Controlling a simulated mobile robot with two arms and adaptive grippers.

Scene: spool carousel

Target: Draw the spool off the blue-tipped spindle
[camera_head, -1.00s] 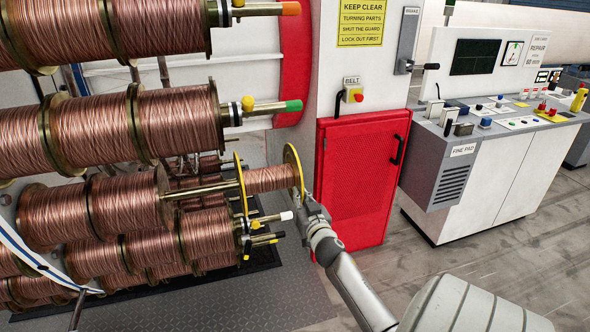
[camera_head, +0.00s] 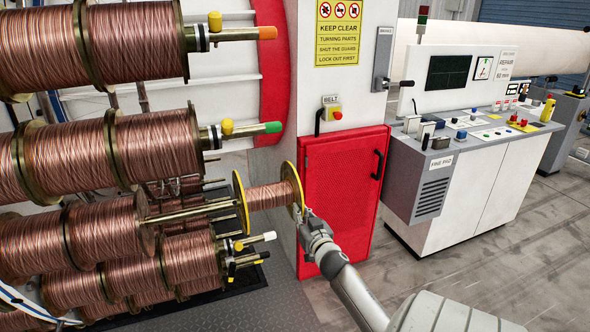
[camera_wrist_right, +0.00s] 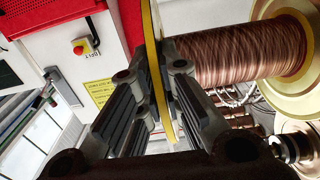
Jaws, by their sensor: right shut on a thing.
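The copper-wound spool (camera_head: 270,196) with yellow-rimmed flanges is at mid-picture in the head view. A long bare stretch of its grey spindle (camera_head: 190,211) shows between a fuller spool (camera_head: 103,232) and its inner flange. The spindle's tip is hidden, and I cannot tell whether it is still inside the spool. My right gripper (camera_head: 303,212) is shut on the outer flange rim. In the right wrist view the fingers (camera_wrist_right: 154,70) pinch the yellow-edged flange (camera_wrist_right: 156,55) from both sides, with the copper winding (camera_wrist_right: 240,52) to the right. My left gripper is out of view.
Spindles tipped orange (camera_head: 267,33), green (camera_head: 273,127) and white (camera_head: 269,237) stick out around it. A red cabinet (camera_head: 341,195) stands close behind my right gripper. A control desk (camera_head: 470,180) is further right. Open floor lies between the cabinet and my arm.

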